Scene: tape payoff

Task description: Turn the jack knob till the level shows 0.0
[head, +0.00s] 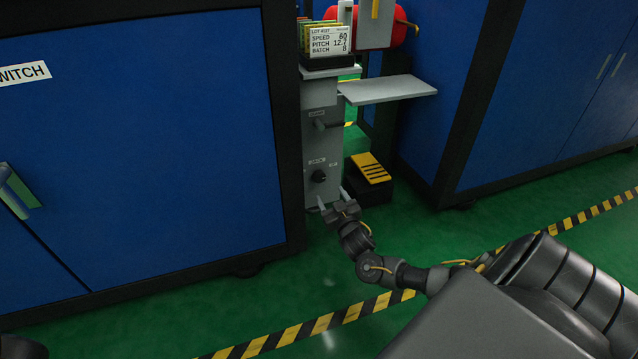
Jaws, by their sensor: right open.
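The jack knob (319,176) is a small black knob low on the front of a grey post (322,146), under a small label that seems to read JACK. My right gripper (333,198) is open and empty. Its two pale fingers point up toward the post, just below the knob and slightly right of it in the picture. I see no contact with the knob. No level readout can be made out. My left gripper is not in view.
A dark lever (327,124) sits on the post above the knob. A card (331,42) shows speed, pitch and batch. A grey shelf (388,89) juts right. A black-and-yellow pedal (371,168) stands beside the post. Blue cabinets (150,150) flank it; green floor lies in front.

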